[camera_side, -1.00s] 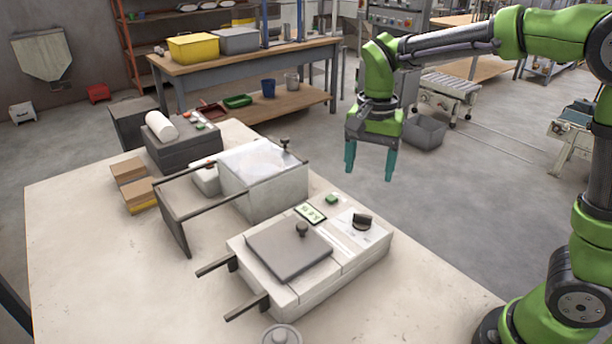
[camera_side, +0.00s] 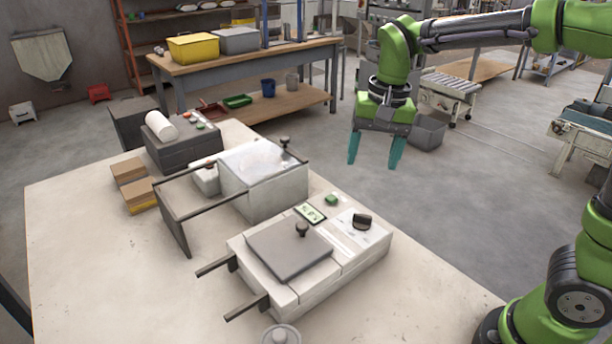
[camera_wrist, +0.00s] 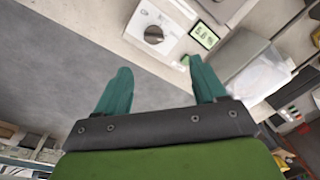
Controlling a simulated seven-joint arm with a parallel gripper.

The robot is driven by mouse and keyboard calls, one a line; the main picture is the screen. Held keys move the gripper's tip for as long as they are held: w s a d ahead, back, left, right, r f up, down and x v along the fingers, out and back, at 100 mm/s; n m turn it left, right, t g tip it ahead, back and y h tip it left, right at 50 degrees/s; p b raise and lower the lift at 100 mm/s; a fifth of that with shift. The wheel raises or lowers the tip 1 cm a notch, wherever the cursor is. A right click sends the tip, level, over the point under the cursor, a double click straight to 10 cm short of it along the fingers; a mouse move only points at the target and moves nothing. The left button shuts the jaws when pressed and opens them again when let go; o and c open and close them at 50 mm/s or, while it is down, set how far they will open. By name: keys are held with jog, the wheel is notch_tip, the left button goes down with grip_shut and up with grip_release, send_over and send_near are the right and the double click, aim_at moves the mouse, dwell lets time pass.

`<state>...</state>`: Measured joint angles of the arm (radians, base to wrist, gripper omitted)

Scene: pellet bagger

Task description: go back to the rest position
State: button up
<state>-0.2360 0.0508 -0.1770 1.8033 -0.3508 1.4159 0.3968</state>
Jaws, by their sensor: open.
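My gripper (camera_side: 375,151) is open and empty, with teal fingers pointing down. In the side view it hangs in the air beyond the table's back right edge, above and behind the white machine. In the wrist view its two fingers (camera_wrist: 160,88) are apart with nothing between them. The white machine (camera_side: 325,275) has a grey lid with a dark knob, a green display, a green button and a black dial (camera_side: 362,221). The dial also shows in the wrist view (camera_wrist: 153,34).
An open pale bin with clear film (camera_side: 262,190) stands behind the machine, with dark rails beside it. A grey box with a white roll (camera_side: 161,126) and cardboard stacks (camera_side: 130,171) stand farther left. The table (camera_side: 100,270) is bare at front left. Open floor lies under my gripper.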

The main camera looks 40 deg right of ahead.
jog(key=s+r+n+t+y, duration=0.1)
jog(key=s+n+t, duration=0.3)
jog(key=s, duration=0.9)
jog(key=shift+n+t, duration=0.4)
jog(key=shift+t, duration=0.7)
jog(key=shift+c, duration=0.3)
